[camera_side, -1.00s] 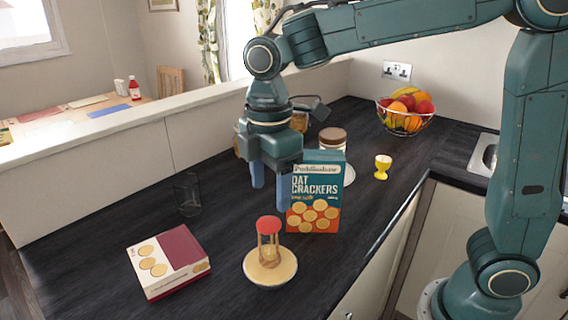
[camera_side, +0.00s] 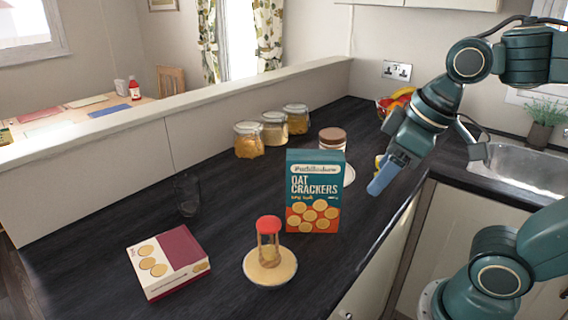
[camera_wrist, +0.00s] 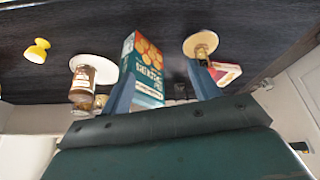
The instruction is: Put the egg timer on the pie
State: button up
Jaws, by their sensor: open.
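The egg timer (camera_side: 268,240), with a red top and a wooden frame, stands upright on the pie (camera_side: 283,268), a round pale pie in a dish at the front of the counter. In the wrist view the pie (camera_wrist: 201,42) shows small, with the timer partly hidden by a finger. My gripper (camera_side: 382,184) is open and empty, off to the right above the counter's edge and well apart from the timer. Its two blue fingers also show in the wrist view (camera_wrist: 162,88).
An oat crackers box (camera_side: 314,190) stands just behind the pie. A flat cracker box (camera_side: 168,262) lies to the left, near a clear glass (camera_side: 187,194). Jars (camera_side: 249,140) stand at the back. A yellow egg cup (camera_wrist: 38,51) and fruit bowl (camera_side: 385,103) are right.

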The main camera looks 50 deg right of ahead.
jog(key=s+m, duration=0.1)
jog(key=s+d+f+m, duration=0.1)
jog(key=shift+s+d+f+t, duration=0.1)
jog(key=shift+s+t, duration=0.2)
jog(key=shift+t, duration=0.1)
